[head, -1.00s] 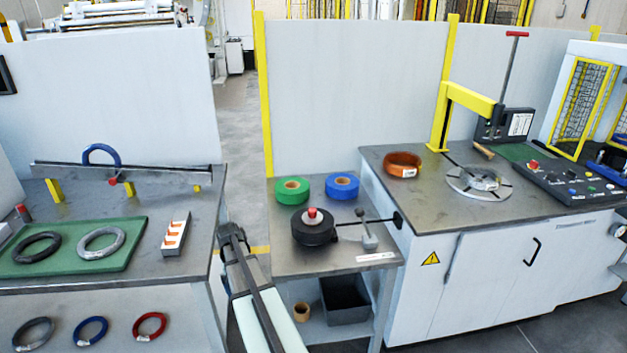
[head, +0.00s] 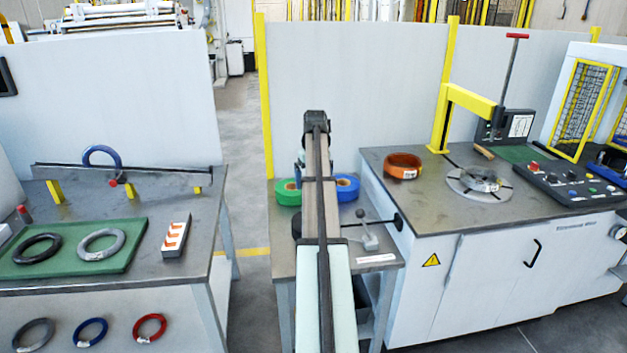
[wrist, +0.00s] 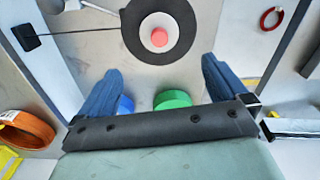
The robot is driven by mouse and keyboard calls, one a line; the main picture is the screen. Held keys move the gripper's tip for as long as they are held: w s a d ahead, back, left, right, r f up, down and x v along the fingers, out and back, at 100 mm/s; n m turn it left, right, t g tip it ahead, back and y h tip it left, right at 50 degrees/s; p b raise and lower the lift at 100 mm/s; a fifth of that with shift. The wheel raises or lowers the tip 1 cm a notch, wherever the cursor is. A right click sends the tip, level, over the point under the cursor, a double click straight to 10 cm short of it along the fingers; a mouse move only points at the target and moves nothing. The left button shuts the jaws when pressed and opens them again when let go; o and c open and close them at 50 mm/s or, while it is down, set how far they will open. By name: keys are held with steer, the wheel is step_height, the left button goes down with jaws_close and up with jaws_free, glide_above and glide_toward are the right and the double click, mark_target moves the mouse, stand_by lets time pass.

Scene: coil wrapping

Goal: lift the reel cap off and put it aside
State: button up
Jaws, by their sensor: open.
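The reel cap (wrist: 159,37), a pale disc with a red knob, sits on the black reel (wrist: 132,38) at the top middle of the wrist view. In the head view only the left edge of the reel (head: 297,226) shows; my arm hides the cap. My gripper (wrist: 161,66) has its two blue fingers spread wide apart with nothing between them. In the wrist view the cap lies beyond the fingertips, roughly centred between them, and no finger touches it. In the head view the fingers are mostly hidden behind my arm.
A green tape roll (head: 287,192) and a blue tape roll (head: 347,187) lie at the back of the small table. A lever with a grey block (head: 368,238) stands right of the reel. An orange coil (head: 403,166) lies on the right bench.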

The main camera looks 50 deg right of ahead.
step_height(320, 180, down, 14)
steer(key=shift+w+a+r, duration=0.1)
steer(key=shift+r, duration=0.05)
stand_by(0.6)
steer(key=c, duration=1)
